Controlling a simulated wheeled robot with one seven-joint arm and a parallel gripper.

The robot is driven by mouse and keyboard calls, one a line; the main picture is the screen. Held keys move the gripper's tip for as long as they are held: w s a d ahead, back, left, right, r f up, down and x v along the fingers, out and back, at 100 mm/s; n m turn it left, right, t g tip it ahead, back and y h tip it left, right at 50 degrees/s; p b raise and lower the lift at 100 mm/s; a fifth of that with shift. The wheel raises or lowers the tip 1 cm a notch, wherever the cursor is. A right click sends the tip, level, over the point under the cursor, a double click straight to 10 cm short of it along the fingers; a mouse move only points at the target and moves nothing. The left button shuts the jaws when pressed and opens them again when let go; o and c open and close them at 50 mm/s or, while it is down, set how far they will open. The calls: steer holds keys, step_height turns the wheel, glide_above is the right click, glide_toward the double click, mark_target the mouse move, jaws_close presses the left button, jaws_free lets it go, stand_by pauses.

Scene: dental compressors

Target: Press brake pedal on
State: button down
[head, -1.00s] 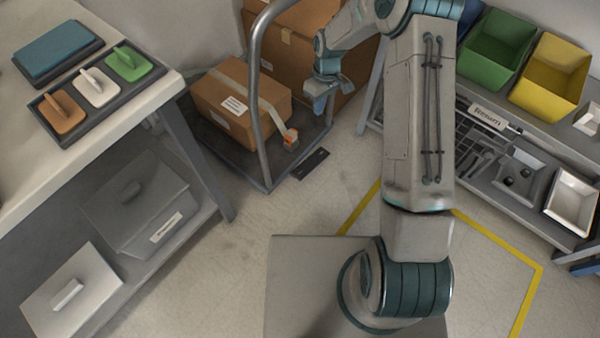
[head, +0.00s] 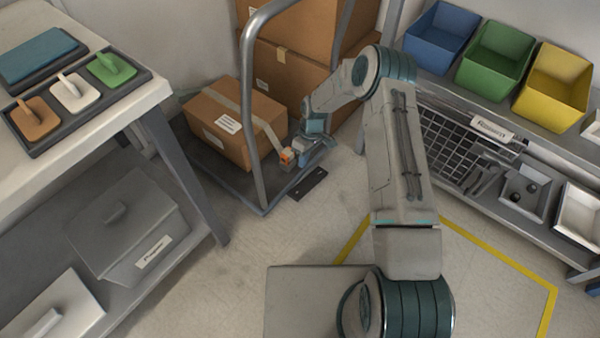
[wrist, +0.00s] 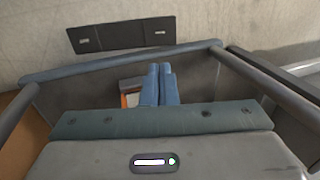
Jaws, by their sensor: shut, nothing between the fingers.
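The brake pedal appears to be the small orange and white piece (head: 287,157) at the front edge of the cart's dark deck (head: 222,172), beside the taped box. My gripper (head: 299,159) is low over that edge, just right of the pedal in the head view. In the wrist view my gripper's two blue fingers (wrist: 161,68) are together with nothing between them. The orange and white piece (wrist: 131,98) shows left of the fingers, partly hidden by them and the gripper body. I cannot tell whether the fingers touch it or whether it is pressed.
The cart's grey tube handle (head: 252,110) rises left of my gripper. A taped carton (head: 232,120) sits on the deck, with larger cartons (head: 290,80) behind. A dark plate (head: 307,184) lies on the floor in front. A workbench (head: 150,95) stands left, bin shelving (head: 480,95) right.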

mark_target(297, 191)
steer(key=b+x, duration=0.4)
steer(key=x, duration=0.9)
steer(key=shift+b, duration=0.4)
